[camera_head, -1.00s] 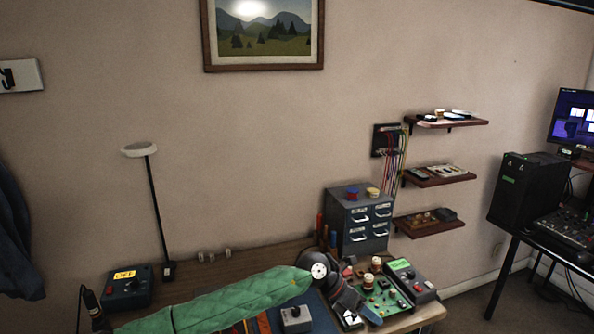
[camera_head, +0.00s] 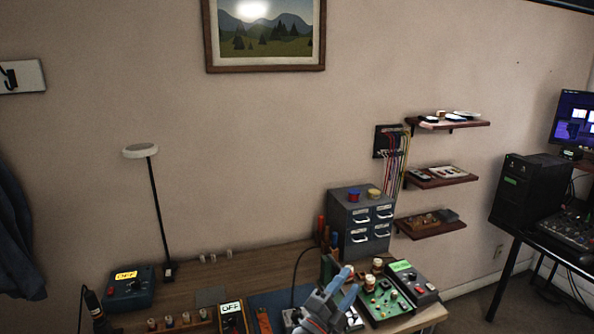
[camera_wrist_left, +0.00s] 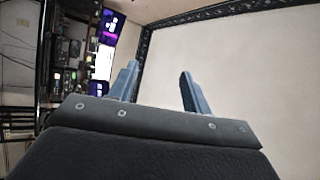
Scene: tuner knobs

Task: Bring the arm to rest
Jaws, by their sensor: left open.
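My left gripper (camera_head: 350,284) is at the lower middle of the head view, in front of the bench's right part. Its two blue-grey fingers are apart, with nothing between them. In the left wrist view the open fingers (camera_wrist_left: 159,72) point away from the bench, with a pale wall beyond. A green circuit board (camera_head: 385,301) with knobs on it lies just right of the gripper. A grey unit with a lit green display (camera_head: 402,267) stands on the board's right. The gripper hides part of the bench and a small box behind it. My right gripper is not in view.
A grey drawer cabinet (camera_head: 361,222) stands behind the gripper. A lamp (camera_head: 157,210), a dark box marked OFF (camera_head: 128,287) and a meter (camera_head: 232,317) are on the left. The bench's middle (camera_head: 240,270) is fairly clear. Shelves (camera_head: 430,229) hang at right.

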